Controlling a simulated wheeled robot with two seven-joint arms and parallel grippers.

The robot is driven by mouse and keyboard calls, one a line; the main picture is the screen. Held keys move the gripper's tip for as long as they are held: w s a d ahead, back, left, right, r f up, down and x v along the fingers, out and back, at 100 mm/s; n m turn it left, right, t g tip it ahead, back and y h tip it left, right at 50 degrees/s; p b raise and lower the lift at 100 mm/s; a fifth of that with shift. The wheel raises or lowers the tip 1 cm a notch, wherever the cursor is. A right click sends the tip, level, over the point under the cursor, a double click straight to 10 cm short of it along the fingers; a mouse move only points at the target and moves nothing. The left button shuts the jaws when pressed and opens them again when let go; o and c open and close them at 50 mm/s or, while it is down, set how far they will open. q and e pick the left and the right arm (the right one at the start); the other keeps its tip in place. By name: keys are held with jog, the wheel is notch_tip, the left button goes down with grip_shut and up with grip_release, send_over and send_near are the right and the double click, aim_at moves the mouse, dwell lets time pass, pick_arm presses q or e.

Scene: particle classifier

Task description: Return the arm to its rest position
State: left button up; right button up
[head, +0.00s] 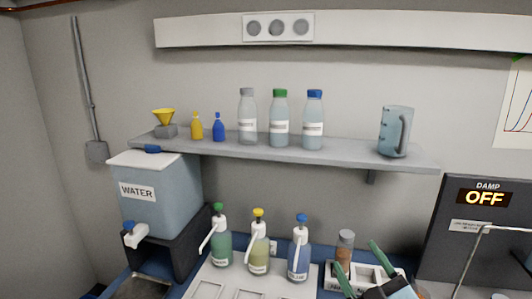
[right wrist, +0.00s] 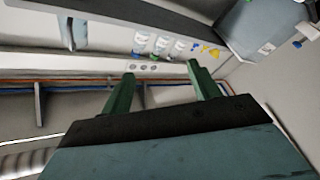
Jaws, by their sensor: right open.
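My right gripper (head: 362,268) shows at the bottom right of the head view, in front of the rack with the grey-brown-capped bottle. Its two green fingers are spread apart with nothing between them. In the right wrist view the open fingers (right wrist: 158,85) point toward the wall and the shelf, and the gap between them is empty. My left gripper is not in view.
A shelf (head: 270,149) holds bottles, a funnel and a jug (head: 393,131). Below stand a water tank (head: 155,195), several pump bottles (head: 258,247) and a rack (head: 335,281) with a capped bottle (head: 344,250). A dark box (head: 478,222) reading "DAMP OFF" stands at right.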

jog(key=s+d+f+m+g+h, duration=0.3)
jog(key=s+f+m+g, duration=0.15)
jog(key=f, duration=0.25)
jog(key=s+d+f+m+g+h, duration=0.3)
jog(key=s+d+f+m+g, duration=0.15)
jog(key=f, duration=0.35)
jog(key=s+a+f+g+y, duration=0.1)
jog(key=s+f+g, duration=0.25)
jog(key=s, duration=0.45)
jog(key=s+a+f+g+y, duration=0.1)
jog(key=s+a+f+g, duration=0.2)
jog(key=s, duration=0.4)
notch_tip(320, 180, down, 31)
jog(key=s+d+n+g+b, duration=0.1)
jog(key=s+g+b, duration=0.15)
jog(key=b, duration=0.35)
jog(key=s+d+f+g+b, duration=0.1)
jog(key=s+d+f+b, duration=0.2)
jog(key=s+f, duration=1.3)
notch_tip(320, 180, down, 3)
jog(key=shift+s+h+b, duration=0.15)
jog(key=shift+h+b, duration=0.15)
jog(key=shift+b, duration=0.2)
